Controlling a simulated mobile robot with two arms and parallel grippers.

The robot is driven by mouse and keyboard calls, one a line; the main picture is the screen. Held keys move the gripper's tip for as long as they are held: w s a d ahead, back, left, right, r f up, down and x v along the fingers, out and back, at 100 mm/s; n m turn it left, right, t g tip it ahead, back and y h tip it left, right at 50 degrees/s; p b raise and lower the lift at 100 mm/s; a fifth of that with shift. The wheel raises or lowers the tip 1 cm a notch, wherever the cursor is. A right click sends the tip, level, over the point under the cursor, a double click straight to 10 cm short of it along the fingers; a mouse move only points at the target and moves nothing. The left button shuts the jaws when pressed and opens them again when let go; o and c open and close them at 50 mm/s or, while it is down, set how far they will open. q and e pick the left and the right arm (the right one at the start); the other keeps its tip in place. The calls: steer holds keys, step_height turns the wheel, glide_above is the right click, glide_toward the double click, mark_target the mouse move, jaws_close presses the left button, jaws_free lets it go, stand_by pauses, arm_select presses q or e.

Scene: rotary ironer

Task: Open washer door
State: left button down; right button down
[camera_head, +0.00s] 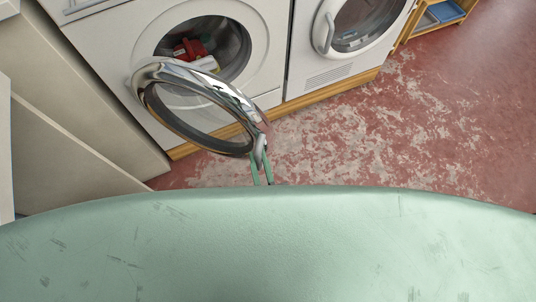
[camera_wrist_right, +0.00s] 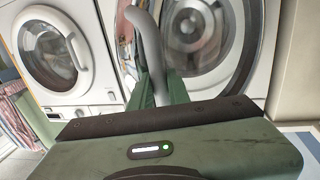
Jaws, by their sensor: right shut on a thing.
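The washer (camera_head: 110,40) is white, and its round door (camera_head: 217,88) has a chrome rim. The door stands swung well out from the drum opening (camera_head: 225,45). Red and white items show inside the drum. My right gripper (camera_head: 261,162) is at the free edge of the door, shut on its grey handle (camera_head: 260,144). In the right wrist view the curved handle (camera_wrist_right: 148,42) runs between the green fingers (camera_wrist_right: 157,90). My left gripper is not in view.
A second white machine (camera_head: 305,75) with a closed round door stands to the right of the washer. Both stand on a wooden plinth (camera_head: 325,92). A pale cabinet (camera_head: 75,100) is at the left. The worn red floor (camera_head: 430,120) is clear at the right.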

steer(key=shift+a, duration=0.25)
steer(key=c, duration=1.3)
jaws_free()
steer(key=shift+c, duration=0.2)
